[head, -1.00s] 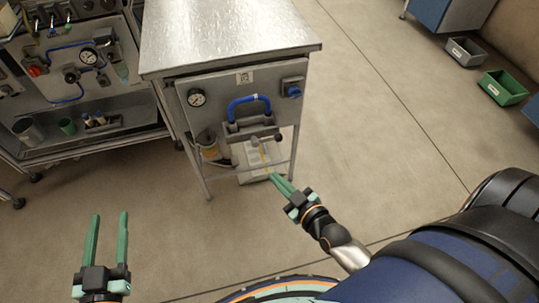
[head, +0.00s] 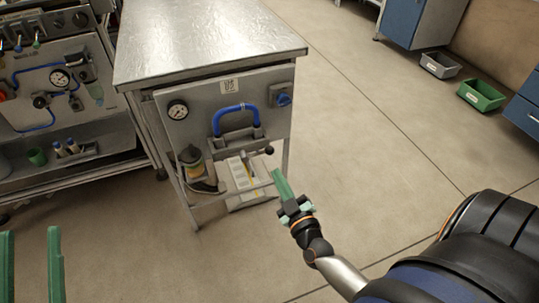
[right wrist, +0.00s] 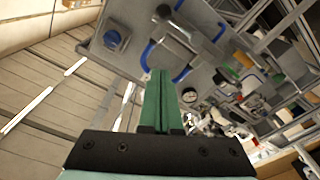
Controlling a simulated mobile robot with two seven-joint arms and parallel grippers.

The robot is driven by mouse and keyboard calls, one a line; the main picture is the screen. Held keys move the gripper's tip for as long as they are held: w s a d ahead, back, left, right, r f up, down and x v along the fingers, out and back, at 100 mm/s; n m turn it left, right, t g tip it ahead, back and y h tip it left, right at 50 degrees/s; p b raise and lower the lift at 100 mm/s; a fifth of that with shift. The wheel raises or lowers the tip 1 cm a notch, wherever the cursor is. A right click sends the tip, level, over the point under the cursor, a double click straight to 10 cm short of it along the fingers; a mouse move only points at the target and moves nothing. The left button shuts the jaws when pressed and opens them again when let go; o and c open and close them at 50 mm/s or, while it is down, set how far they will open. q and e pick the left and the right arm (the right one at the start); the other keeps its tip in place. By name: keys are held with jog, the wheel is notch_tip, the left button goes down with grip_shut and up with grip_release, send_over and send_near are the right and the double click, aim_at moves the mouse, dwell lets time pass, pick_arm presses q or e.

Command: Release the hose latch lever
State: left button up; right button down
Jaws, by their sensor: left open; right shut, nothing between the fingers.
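A grey panel (head: 200,105) on the front of the metal-topped bench carries a blue hose loop (head: 236,111). Below the loop is a grey latch bracket with a lever (head: 245,154) ending in a dark knob (head: 269,150). In the right wrist view the blue hose (right wrist: 149,54) and a dark knob (right wrist: 163,12) show beyond the fingers. My right gripper (head: 278,171) is shut and empty, in front of and just below the knob, apparently apart from it. It also shows in the right wrist view (right wrist: 159,73). My left gripper (head: 31,231) is open and empty at the lower left.
The panel also has a gauge (head: 178,110) and a blue rotary knob (head: 283,99). A filter bowl (head: 191,160) and a pale box (head: 243,180) are under it. Another equipment bench (head: 75,125) stands at left. Floor to the right is clear; bins (head: 481,95) lie far off.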

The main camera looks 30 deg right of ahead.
aim_at(269, 154)
jog(key=b+x, duration=0.1)
jog(key=x, duration=0.2)
jog(key=f+b+x, duration=0.1)
jog(key=b+x, duration=0.1)
jog(key=x, duration=0.2)
jog(key=f+b+x, duration=0.1)
jog(key=x, duration=0.2)
jog(key=shift+w+d+f, duration=0.1)
jog(key=shift+w+d, duration=0.15)
jog(key=shift+d, duration=0.15)
jog(key=shift+w+d+f+b, duration=0.2)
jog(key=shift+d+f+b, duration=0.4)
jog(key=shift+b, duration=0.15)
pick_arm(q)
jog(key=s+m+h, duration=0.1)
jog(key=h, duration=0.1)
jog(key=s+r+m+h, duration=0.1)
jog(key=s+h, duration=0.1)
jog(key=s+d+r+m+h, duration=0.1)
jog(key=shift+s+m+h, duration=0.25)
jog(key=shift+m+h, duration=0.05)
jog(key=shift+h, duration=0.1)
